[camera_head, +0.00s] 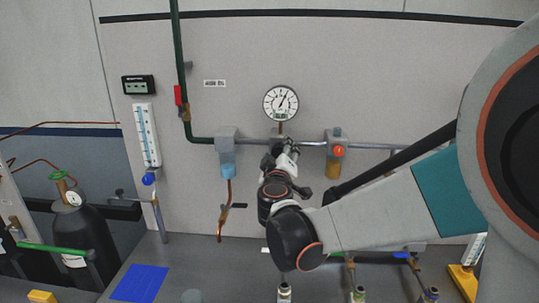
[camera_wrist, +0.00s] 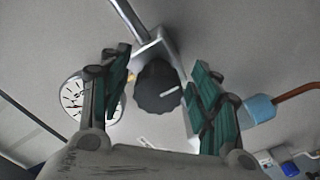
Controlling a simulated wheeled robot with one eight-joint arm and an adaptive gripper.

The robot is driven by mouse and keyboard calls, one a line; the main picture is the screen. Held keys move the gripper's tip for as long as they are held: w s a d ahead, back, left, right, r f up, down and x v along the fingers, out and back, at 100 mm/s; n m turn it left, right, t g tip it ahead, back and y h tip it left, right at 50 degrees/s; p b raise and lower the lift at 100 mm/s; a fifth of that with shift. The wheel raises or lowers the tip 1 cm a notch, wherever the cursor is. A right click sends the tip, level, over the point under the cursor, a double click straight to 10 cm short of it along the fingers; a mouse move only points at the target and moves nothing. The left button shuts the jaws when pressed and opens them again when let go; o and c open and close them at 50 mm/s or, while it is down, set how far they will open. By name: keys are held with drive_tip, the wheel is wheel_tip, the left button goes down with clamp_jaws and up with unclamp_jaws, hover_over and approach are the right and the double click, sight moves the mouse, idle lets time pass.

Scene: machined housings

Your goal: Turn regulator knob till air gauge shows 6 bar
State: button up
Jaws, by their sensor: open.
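The black, ridged regulator knob (camera_wrist: 157,90) with a small white mark shows in the wrist view, mounted on a grey pipe block. My gripper (camera_wrist: 162,62) is open, its two green-padded fingers on either side of the knob with gaps showing. In the head view my gripper (camera_head: 286,160) is at the pipe below the gauge and hides the knob. The round white air gauge (camera_head: 281,103) stands above the pipe; its needle points up and slightly right, and its numbers are too small to read. The gauge (camera_wrist: 72,97) is partly behind the left finger in the wrist view.
A blue-bottomed filter unit (camera_head: 227,150) hangs left of my gripper, and an amber-bowled unit with a red-orange knob (camera_head: 339,151) hangs to the right. A green pipe (camera_head: 180,60) with a red valve handle runs down the wall. Fittings stand on the bench below.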

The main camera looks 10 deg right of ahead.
drive_tip(key=v, duration=1.2)
drive_tip(key=s+d+f+m+g+b, duration=0.2)
drive_tip(key=s+d+f+m+g, duration=0.2)
drive_tip(key=s+d+f+g, duration=0.35)
drive_tip(key=s+a+f+g+y+b, duration=0.1)
drive_tip(key=s+a+f+y, duration=0.1)
drive_tip(key=s+f, duration=0.2)
drive_tip(key=s+a+f+m+g+y+b, duration=0.1)
drive_tip(key=s+a+f+y, duration=0.1)
drive_tip(key=s, duration=0.9)
wheel_tip(320, 180, down, 2)
drive_tip(key=shift+f+g+y, duration=0.15)
drive_tip(key=shift+g+y, duration=0.2)
drive_tip(key=shift+y, duration=0.45)
drive_tip(key=shift+c, duration=0.2)
idle(1.9)
